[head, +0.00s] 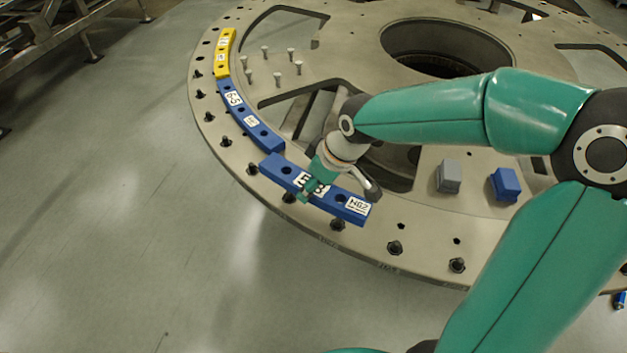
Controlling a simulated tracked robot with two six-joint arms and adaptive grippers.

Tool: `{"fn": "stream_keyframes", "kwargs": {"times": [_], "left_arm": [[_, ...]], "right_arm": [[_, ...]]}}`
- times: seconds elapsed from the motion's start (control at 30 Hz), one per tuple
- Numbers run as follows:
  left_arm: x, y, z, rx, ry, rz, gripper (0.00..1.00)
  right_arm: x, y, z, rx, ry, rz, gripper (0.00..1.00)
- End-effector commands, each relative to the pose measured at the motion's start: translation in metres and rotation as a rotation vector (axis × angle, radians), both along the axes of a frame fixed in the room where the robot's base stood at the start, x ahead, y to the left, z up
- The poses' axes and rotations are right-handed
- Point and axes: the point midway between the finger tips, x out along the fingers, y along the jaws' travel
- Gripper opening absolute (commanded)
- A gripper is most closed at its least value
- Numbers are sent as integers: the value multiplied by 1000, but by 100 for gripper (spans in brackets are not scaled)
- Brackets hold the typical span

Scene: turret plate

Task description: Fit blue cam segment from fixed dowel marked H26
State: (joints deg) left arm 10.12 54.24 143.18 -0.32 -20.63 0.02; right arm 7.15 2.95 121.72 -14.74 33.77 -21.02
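A blue curved cam segment (345,201) with white labels is at the near left rim of the turret plate (425,236). One label is partly covered by my gripper; the small end label looks like "H02" or "N02". My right gripper (312,188) reaches down over the middle of this segment, with a finger at its near edge, and appears shut on it. Whether the segment touches the plate is hard to tell. Black dowels (337,224) show along its outer edge. No H26 mark is readable. My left gripper is not in view.
Another blue segment (265,135) and a yellow segment (224,62) lie along the rim. Several pale pins (277,76) stand inside. A grey block (449,176) and a blue block (505,184) stand right. Bare dowels (395,247) continue along the near rim.

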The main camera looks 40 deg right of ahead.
Motion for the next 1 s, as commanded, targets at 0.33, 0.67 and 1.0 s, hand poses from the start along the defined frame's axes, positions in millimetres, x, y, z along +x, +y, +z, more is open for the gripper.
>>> {"fn": "stream_keyframes", "kwargs": {"times": [0.33,0.67,1.0], "left_arm": [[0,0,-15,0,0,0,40],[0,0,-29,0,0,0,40],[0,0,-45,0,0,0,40]], "right_arm": [[0,-1,-19,0,-1,-1,2],[0,-1,-36,-1,-2,-2,2],[0,-1,-53,-1,-2,-2,2]]}}
